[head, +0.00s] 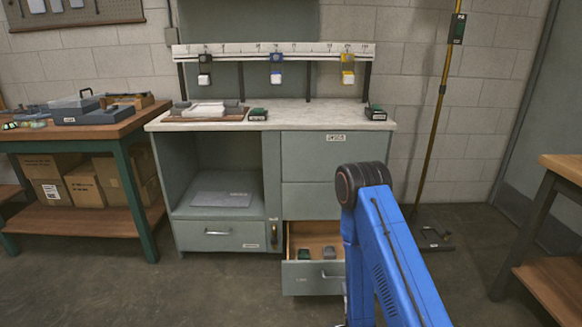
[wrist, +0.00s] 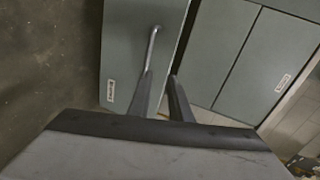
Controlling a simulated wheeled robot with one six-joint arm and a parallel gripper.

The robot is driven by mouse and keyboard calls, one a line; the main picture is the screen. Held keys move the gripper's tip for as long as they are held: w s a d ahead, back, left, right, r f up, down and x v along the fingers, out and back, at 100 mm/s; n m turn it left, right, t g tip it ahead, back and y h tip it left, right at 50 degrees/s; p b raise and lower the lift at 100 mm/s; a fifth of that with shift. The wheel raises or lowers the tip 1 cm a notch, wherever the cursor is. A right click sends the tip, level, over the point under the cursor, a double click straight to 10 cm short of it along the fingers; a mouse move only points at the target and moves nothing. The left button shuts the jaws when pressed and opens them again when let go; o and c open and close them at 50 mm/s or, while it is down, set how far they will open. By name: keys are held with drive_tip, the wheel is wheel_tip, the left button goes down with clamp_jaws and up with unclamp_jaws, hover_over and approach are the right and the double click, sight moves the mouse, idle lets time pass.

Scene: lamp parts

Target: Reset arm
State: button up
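My blue arm (head: 385,245) reaches forward in front of the right side of the grey cabinet. My gripper is not visible in the head view. In the wrist view my gripper (wrist: 162,84) shows two dark fingers with a gap between them and nothing seen held. The left fingertip overlaps the lower end of a metal handle (wrist: 152,45) on a grey drawer front (wrist: 125,45); I cannot tell whether they touch. In the head view the lower right drawer (head: 315,283) is pulled open. A dark green part (head: 304,254) and a grey part (head: 329,252) lie inside it.
The cabinet top (head: 300,110) carries a tray (head: 205,114) and small dark green blocks. Lamp-like parts hang on the rack (head: 275,48) above. A workbench (head: 85,130) stands left, a pole (head: 440,105) and a wooden table (head: 563,166) right. The floor at left front is clear.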

wheel_tip(320, 180, up, 14)
drive_tip(key=w+n+g, duration=0.3)
drive_tip(key=n, duration=0.1)
drive_tip(key=s+d+r+n+g, duration=0.2)
drive_tip(key=s+r+n, duration=0.35)
drive_tip(key=r, duration=0.75)
drive_tip(key=s+d+r+n+g, duration=0.1)
drive_tip(key=s+r, duration=0.4)
drive_tip(key=s, duration=0.7)
drive_tip(key=s+d+r+n+g, duration=0.2)
drive_tip(key=s+r+n, duration=0.2)
drive_tip(key=s, duration=0.7)
drive_tip(key=s+d+r+n+g, duration=0.1)
drive_tip(key=s+d+r+n, duration=0.1)
drive_tip(key=s+r, duration=0.5)
drive_tip(key=s, duration=0.5)
drive_tip(key=shift+s+r+g, duration=0.15)
drive_tip(key=shift+s+g, duration=0.15)
drive_tip(key=shift+g, duration=0.1)
